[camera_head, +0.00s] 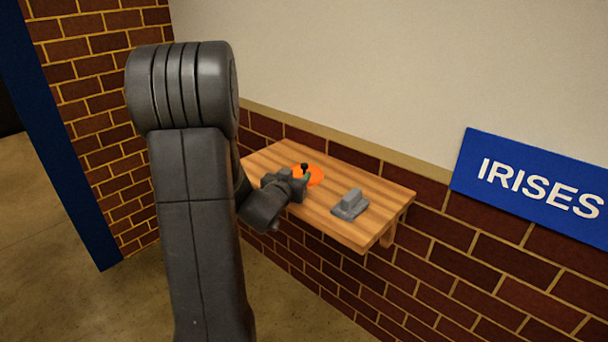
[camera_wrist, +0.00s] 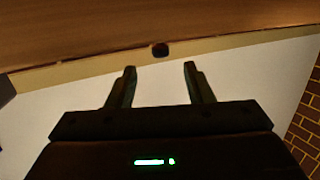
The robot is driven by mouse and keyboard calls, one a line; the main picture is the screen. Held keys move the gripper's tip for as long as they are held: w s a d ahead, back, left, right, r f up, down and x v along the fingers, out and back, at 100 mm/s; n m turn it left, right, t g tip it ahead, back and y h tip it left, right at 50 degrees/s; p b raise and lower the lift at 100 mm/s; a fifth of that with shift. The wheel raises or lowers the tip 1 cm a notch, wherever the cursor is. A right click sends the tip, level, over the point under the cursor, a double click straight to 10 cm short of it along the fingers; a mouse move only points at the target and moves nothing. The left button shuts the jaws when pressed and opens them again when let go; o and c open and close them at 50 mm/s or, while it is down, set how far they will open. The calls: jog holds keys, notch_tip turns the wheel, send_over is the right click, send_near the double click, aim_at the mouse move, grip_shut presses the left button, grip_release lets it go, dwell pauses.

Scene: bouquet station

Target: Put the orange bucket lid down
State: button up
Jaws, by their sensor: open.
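The orange bucket lid (camera_head: 316,179) lies on the wooden wall shelf (camera_head: 370,185), towards its left part. Its small black knob (camera_head: 304,166) stands up from it. My gripper (camera_head: 303,181) is at the lid's near side and hides part of it. In the wrist view my gripper's two fingers (camera_wrist: 160,84) are apart with nothing between them. A small dark round thing (camera_wrist: 160,49), seemingly the lid's knob, shows just beyond the fingertips. No orange shows in the wrist view, and I cannot tell whether a finger touches the lid.
A grey block-shaped object (camera_head: 350,204) sits on the shelf to the right of the lid. A blue IRISES sign (camera_head: 535,182) hangs on the wall at the right. Bare wood shows around the grey object, and the floor below is clear.

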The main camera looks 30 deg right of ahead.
aim_at(303, 168)
jog(key=shift+f+x, duration=0.1)
jog(key=shift+x, duration=1.3)
jog(key=shift+f+x, duration=0.15)
jog(key=shift+x, duration=1.2)
jog(key=shift+a, duration=0.1)
grip_shut()
